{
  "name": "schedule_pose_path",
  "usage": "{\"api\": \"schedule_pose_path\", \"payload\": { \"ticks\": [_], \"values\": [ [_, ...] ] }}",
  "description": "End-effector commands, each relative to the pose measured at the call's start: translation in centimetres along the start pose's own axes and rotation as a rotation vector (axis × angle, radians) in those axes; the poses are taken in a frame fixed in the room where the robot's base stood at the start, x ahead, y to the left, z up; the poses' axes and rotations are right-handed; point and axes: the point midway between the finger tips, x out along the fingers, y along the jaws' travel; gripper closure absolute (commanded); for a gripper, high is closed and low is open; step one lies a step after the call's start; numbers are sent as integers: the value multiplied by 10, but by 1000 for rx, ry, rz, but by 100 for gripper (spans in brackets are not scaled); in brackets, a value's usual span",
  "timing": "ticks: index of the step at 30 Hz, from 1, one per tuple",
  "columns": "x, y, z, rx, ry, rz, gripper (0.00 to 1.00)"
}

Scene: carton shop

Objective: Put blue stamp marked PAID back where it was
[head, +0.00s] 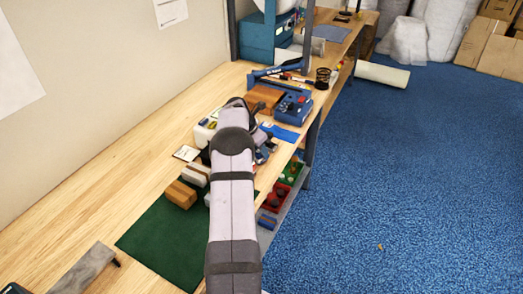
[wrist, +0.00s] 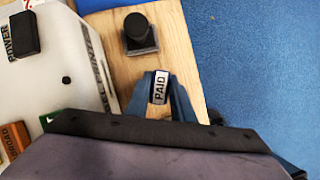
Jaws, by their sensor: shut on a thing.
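In the head view my arm hides the gripper's tips and most of the stamp.
A white machine (wrist: 62,70) marked POWER stands left of my gripper. In the head view a green mat (head: 160,245) lies nearer, with a brown block (head: 179,194) on it. A blue device (head: 293,108) stands beyond my arm.

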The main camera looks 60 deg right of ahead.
Motion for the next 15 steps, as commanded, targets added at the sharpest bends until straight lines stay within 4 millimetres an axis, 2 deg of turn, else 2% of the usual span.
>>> {"api": "schedule_pose_path", "payload": {
  "ticks": [13, 14, 15],
  "values": [
    [7, 0, -3, -1, -1, 1, 93],
    [7, 0, -3, -1, -1, 1, 76],
    [7, 0, -3, -1, -1, 1, 67]
  ]
}}
